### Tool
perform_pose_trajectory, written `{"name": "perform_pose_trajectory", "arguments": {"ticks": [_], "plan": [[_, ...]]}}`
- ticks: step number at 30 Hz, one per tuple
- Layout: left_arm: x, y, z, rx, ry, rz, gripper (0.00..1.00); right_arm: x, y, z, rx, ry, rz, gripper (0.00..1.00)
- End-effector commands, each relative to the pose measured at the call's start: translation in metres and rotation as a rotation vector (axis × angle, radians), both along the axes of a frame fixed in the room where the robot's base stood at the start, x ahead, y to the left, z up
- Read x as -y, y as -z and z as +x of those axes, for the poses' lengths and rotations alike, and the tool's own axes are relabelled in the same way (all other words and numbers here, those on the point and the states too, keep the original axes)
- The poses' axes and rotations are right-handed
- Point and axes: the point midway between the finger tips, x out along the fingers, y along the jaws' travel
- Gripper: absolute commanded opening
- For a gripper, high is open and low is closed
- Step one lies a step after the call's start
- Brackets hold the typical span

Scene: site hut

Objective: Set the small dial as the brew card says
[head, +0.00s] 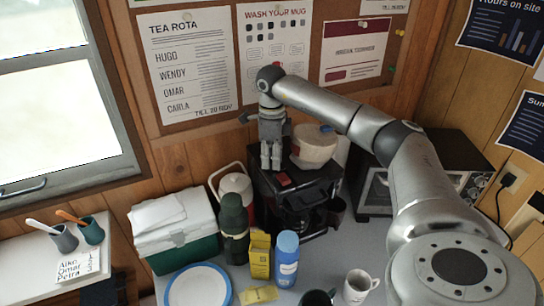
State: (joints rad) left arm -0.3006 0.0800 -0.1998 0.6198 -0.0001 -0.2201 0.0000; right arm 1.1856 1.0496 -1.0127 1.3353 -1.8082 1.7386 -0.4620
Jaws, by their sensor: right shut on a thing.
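A black coffee machine (262,188) stands against the back wall, with a red square piece (283,180) on its top. My right gripper (271,166) points down at the back left of this top. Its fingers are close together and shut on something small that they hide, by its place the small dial. The dial's marks and setting cannot be seen. I cannot tell which paper is the brew card; a yellow card (259,294) lies on the table, too small to read. My left gripper is out of view.
A white-lidded green cool box (180,243), a dark green flask (233,220), a yellow carton (260,255) and a blue bottle (286,258) crowd the machine's left and front. A white mug (358,287) and a plate (198,287) are nearer. A pale round container (313,148) stands behind.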

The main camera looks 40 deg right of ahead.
Motion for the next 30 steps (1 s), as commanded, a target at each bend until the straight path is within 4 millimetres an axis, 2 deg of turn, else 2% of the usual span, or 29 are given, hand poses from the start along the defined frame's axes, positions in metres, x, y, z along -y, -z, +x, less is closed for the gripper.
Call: {"name": "perform_pose_trajectory", "arguments": {"ticks": [13, 30], "plan": [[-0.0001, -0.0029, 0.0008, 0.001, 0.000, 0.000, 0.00, -0.0006, -0.0027, 0.0021, 0.011, -0.280, 0.002, 0.00], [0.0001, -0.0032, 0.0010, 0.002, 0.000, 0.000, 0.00, -0.0008, -0.0028, 0.0021, 0.011, -0.344, 0.001, 0.00]]}}
